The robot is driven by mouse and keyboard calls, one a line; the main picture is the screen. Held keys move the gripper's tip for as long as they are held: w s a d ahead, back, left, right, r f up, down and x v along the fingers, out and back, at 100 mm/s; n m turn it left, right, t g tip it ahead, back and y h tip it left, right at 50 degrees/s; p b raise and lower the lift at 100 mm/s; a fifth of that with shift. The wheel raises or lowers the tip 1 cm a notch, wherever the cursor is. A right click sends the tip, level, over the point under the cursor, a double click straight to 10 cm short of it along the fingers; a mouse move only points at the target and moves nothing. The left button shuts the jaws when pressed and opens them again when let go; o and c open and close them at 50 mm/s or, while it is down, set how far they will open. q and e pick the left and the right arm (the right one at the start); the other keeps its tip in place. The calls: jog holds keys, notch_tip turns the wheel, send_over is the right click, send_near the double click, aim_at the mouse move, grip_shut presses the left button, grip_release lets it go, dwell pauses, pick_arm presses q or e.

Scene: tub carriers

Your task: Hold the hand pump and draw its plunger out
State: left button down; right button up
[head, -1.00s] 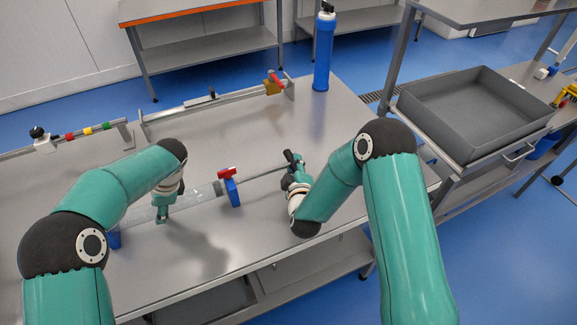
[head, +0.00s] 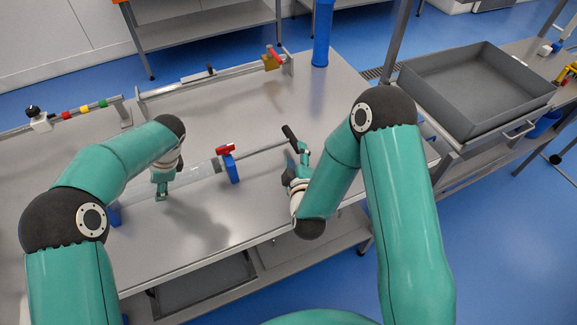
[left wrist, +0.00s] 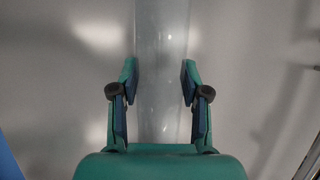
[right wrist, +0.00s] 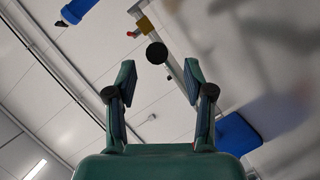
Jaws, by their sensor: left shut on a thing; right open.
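The hand pump lies across the table. Its clear barrel (head: 197,174) has a blue end piece (head: 232,168) with a red part (head: 225,149) on top. A thin plunger rod (head: 264,150) sticks out to the right and ends in a black handle (head: 291,137). My left gripper (head: 161,193) is shut on the barrel; the left wrist view shows the barrel (left wrist: 162,70) between its fingers. My right gripper (head: 297,165) is open and empty, just nearer me than the handle. In the right wrist view a black round end (right wrist: 157,53), apparently the handle's, shows beyond the open fingertips.
A rail with a red and yellow clamp (head: 271,60) lies behind the pump. A blue cylinder (head: 322,35) stands at the table's back right corner. Another rail with coloured rings (head: 83,110) is at the left. A grey tray (head: 478,90) stands at the right.

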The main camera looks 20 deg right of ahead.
aim_at(177, 184)
jog(key=v, duration=0.5)
pick_arm(q)
jog(key=shift+c, duration=2.4)
grip_release()
jog(key=v, duration=1.2)
